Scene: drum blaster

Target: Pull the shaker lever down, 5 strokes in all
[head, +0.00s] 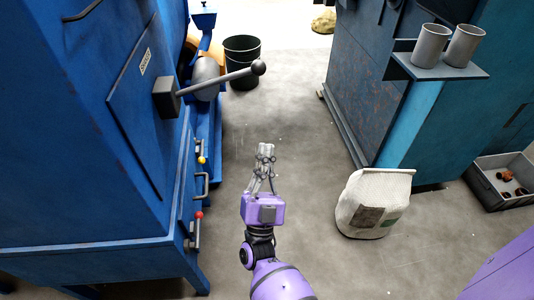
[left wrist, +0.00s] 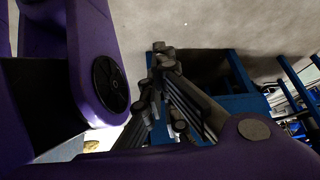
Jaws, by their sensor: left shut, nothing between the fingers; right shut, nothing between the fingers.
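The shaker lever (head: 220,80) is a grey bar with a dark ball knob at its free end. It sticks out to the right from a dark square block on the blue machine (head: 60,130), tilted slightly up, below a small label plate. The lever cannot be made out in the left wrist view.
Small levers with yellow (head: 202,159) and red (head: 199,215) knobs sit lower on the blue machine. A dark bucket (head: 242,50) stands behind the lever. A white sack (head: 373,203), a teal cabinet (head: 405,140) and a grey crate (head: 503,203) are at right. The middle floor is clear.

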